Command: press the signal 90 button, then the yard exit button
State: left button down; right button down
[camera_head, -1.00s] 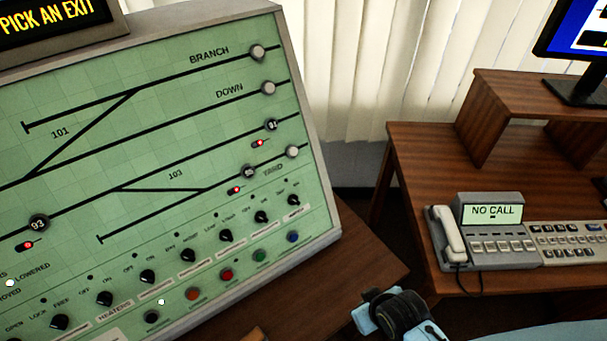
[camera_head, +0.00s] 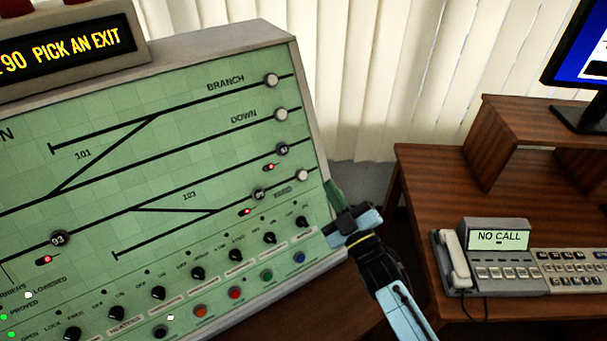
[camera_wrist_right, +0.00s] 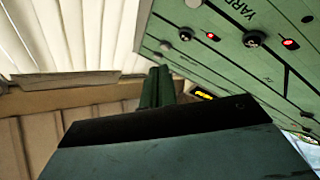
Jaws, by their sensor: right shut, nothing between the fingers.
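The green signal panel (camera_head: 200,150) shows track lines and buttons in the head view. Its display (camera_head: 65,55) reads "90 PICK AN EXIT". The pale yard exit button (camera_head: 303,174) is at the right end of the lowest line, beside the small YARD label. The signal 90 button is not in view. My right gripper (camera_head: 333,194) is shut and empty, just right of the panel's right edge, close to the yard button but apart from it. In the right wrist view its closed fingers (camera_wrist_right: 157,88) point toward the blinds, with the YARD lettering at upper right. My left gripper is not in view.
Dark knobs and coloured buttons line the panel's lower part, below the yard button. Signal buttons 95 (camera_head: 259,193) and 91 (camera_head: 282,149) are close by. A wooden desk (camera_head: 430,185) with a phone unit (camera_head: 490,262) stands at right.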

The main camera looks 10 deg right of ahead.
aim_at(302, 175)
jog(key=w+a+f+b, duration=0.2)
jog(key=w+f+b, duration=0.2)
jog(key=w+b, duration=0.3)
jog(key=shift+w+a, duration=0.2)
jog(key=shift+a, duration=0.1)
jog(key=shift+f, duration=0.1)
dwell(0.3)
dwell(1.8)
jog(key=shift+w+a+f+b, duration=0.1)
jog(key=shift+w+f+b, duration=0.2)
jog(key=shift+b, duration=0.3)
jog(key=shift+w+a+f+b, duration=0.15)
jog(key=shift+w+b, duration=0.25)
jog(key=shift+w, duration=0.05)
dwell(0.3)
dwell(0.4)
jog(key=shift+s+d+r+p, duration=0.3)
jog(key=shift+s+r+p, duration=0.15)
jog(key=shift+s+p, duration=0.4)
